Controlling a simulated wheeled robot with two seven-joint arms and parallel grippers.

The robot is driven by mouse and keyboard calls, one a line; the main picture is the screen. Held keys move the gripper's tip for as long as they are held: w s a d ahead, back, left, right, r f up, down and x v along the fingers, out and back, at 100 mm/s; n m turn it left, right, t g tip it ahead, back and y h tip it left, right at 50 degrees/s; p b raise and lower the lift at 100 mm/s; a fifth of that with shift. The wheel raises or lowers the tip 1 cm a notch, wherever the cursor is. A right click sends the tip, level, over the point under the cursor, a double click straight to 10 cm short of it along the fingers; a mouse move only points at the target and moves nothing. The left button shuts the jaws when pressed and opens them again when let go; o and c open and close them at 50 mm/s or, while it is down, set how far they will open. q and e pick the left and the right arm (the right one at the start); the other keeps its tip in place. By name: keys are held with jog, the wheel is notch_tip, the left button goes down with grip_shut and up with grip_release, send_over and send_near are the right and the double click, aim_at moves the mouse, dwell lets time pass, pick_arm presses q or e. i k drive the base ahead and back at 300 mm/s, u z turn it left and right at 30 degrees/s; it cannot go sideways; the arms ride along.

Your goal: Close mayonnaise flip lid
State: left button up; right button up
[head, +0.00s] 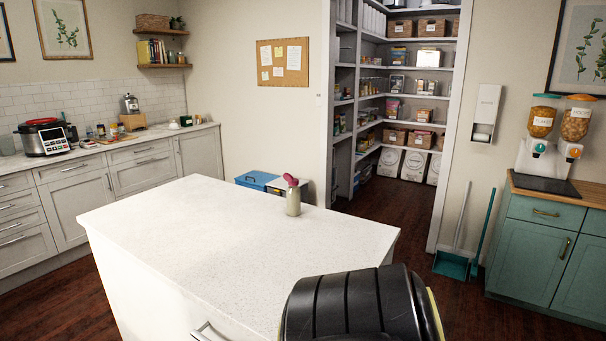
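A small bottle with a pale, cream-coloured body (293,202) stands upright near the far right edge of the white island counter in the head view. Its dark pink flip lid (291,181) sits on top and appears raised and tilted to the left. A black rounded shape at the bottom right is part of my own body. Neither of my grippers is in view.
The white island top (200,235) is otherwise clear. A blue cooler (258,180) stands on the floor behind it. Left counters hold a multicooker (45,137). A pantry (405,100) opens behind, and cereal dispensers (558,135) stand on a teal cabinet (545,240) at right.

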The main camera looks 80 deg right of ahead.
aim_at(289, 177)
jog(key=z, duration=0.95)
jog(key=i, duration=2.45)
jog(key=z, duration=2.75)
